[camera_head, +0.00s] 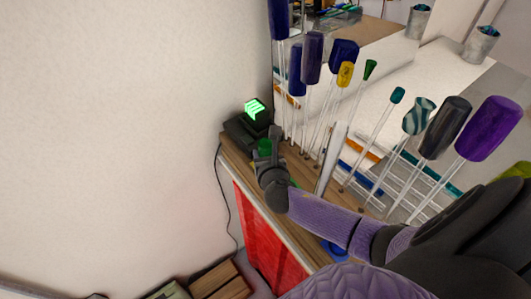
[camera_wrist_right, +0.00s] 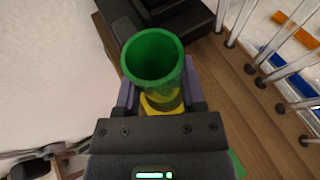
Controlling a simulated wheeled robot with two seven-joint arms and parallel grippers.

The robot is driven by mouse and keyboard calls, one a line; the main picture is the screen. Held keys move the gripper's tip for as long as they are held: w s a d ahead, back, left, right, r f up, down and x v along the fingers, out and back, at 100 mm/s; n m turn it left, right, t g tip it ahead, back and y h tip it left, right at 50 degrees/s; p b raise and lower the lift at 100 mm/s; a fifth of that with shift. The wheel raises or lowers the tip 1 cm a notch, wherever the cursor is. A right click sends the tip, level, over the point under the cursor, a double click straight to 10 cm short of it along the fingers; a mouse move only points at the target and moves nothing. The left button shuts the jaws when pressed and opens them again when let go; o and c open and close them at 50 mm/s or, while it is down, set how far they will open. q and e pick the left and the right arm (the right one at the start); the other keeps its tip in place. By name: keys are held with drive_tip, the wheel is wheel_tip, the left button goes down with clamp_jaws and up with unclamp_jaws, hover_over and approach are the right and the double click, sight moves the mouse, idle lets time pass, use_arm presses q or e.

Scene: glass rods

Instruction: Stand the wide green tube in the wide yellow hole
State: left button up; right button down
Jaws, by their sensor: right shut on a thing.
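The wide green tube (camera_wrist_right: 153,58) is upright between the fingers of my right gripper (camera_wrist_right: 160,92), its open top facing the wrist camera. In the head view the green tube (camera_head: 265,147) shows as a short green end above my right gripper (camera_head: 269,166), over the wooden bench's far end. The yellow ring of the wide hole (camera_wrist_right: 162,102) shows just below the tube in the wrist view, between the fingers. The gripper hides the tube's lower end, so I cannot tell whether it is inside the yellow hole or just above it. My left gripper is not in view.
A black device with a lit green screen (camera_head: 254,108) stands right behind the tube. Several glass rods with coloured handles, such as a purple one (camera_head: 489,127), stand to the right on the wooden bench (camera_wrist_right: 232,100). The wall is to the left.

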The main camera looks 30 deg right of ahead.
drive_tip(key=shift+f+b, duration=0.5)
drive_tip(key=shift+f, duration=0.15)
drive_tip(key=shift+c, duration=2.3)
unclamp_jaws()
drive_tip(key=shift+s+a+r+p, duration=0.1)
drive_tip(key=shift+s+r+p, duration=0.15)
drive_tip(key=shift+p, duration=0.1)
drive_tip(key=p+v, duration=0.6)
drive_tip(key=v, duration=0.3)
drive_tip(key=shift+s+r, duration=0.1)
drive_tip(key=shift+s, duration=0.1)
drive_tip(key=shift+s+a+r, duration=0.1)
drive_tip(key=shift+s+a, duration=0.15)
drive_tip(key=shift+s, duration=0.2)
